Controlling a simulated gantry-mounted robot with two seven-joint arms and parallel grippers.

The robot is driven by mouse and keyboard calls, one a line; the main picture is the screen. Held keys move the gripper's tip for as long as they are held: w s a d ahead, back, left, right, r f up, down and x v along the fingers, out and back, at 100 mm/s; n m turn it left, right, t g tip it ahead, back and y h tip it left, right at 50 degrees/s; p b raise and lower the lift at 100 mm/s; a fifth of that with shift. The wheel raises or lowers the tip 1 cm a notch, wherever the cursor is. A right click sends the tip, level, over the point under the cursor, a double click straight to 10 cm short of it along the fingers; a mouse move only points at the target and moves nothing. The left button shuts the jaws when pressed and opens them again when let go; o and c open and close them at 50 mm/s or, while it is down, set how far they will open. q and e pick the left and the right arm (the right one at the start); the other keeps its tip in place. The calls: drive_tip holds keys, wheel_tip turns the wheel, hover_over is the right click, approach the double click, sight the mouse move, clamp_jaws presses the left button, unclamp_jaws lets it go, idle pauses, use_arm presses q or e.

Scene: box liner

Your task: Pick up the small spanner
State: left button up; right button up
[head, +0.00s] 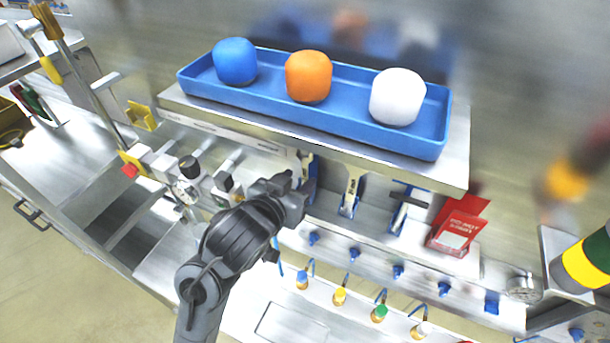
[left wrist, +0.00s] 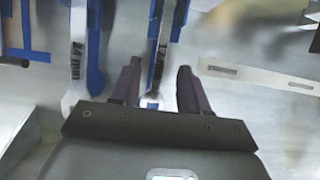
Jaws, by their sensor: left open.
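A small spanner (left wrist: 163,32) hangs in a narrow blue holder under the shelf; it is the thinner of two spanners in the left wrist view. In the head view it is mostly hidden behind my left gripper (head: 302,193), with its upper part showing (head: 306,165). My left gripper (left wrist: 160,68) is open in the left wrist view, with one dark finger on each side of the spanner's lower part. I cannot tell whether the fingers touch it. A wider spanner (left wrist: 78,55) hangs beside it, also in the head view (head: 351,190). My right gripper is not in view.
Above is a metal shelf (head: 215,112) with a blue tray (head: 330,122) holding blue, orange and white rounded pieces. A red holder (head: 460,228) hangs to the right. Below are blue valves and several small colour-capped bottles (head: 340,297).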

sight(304, 174)
use_arm(q)
drive_tip(key=b+x, duration=0.3)
drive_tip(key=x, duration=0.1)
drive_tip(key=shift+r, duration=0.15)
drive_tip(key=shift+w+d, duration=0.15)
drive_tip(key=shift+w, duration=0.1)
drive_tip(key=shift+c, duration=0.4)
clamp_jaws()
